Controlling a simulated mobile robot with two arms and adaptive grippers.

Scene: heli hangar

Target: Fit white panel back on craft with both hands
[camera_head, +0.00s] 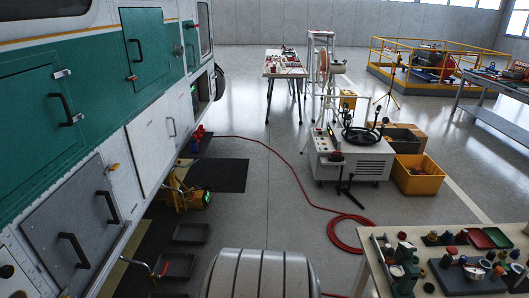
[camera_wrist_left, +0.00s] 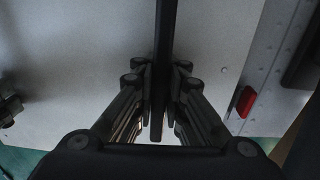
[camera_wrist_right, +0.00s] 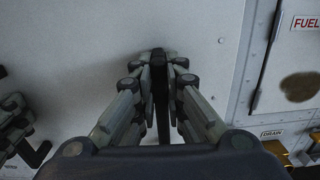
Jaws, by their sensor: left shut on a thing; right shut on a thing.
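The pale panel (camera_wrist_left: 80,50) fills most of the left wrist view, and it also shows in the right wrist view (camera_wrist_right: 75,55). My left gripper (camera_wrist_left: 159,68) is shut on a dark upright bar handle (camera_wrist_left: 166,25) on it. My right gripper (camera_wrist_right: 159,64) is shut on another dark handle (camera_wrist_right: 163,125). Each wrist view shows part of the other gripper at its left edge. Neither gripper shows in the head view. A seam runs along the panel's right side in both wrist views; I cannot tell whether the panel sits flush.
The white and green craft (camera_head: 155,65) stands at left in the head view, with a grey two-handled panel (camera_head: 60,215). A bench with parts (camera_head: 440,245) is at lower right. A red hose (camera_head: 290,170) crosses the floor. Black trays (camera_head: 190,233) lie beside the craft.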

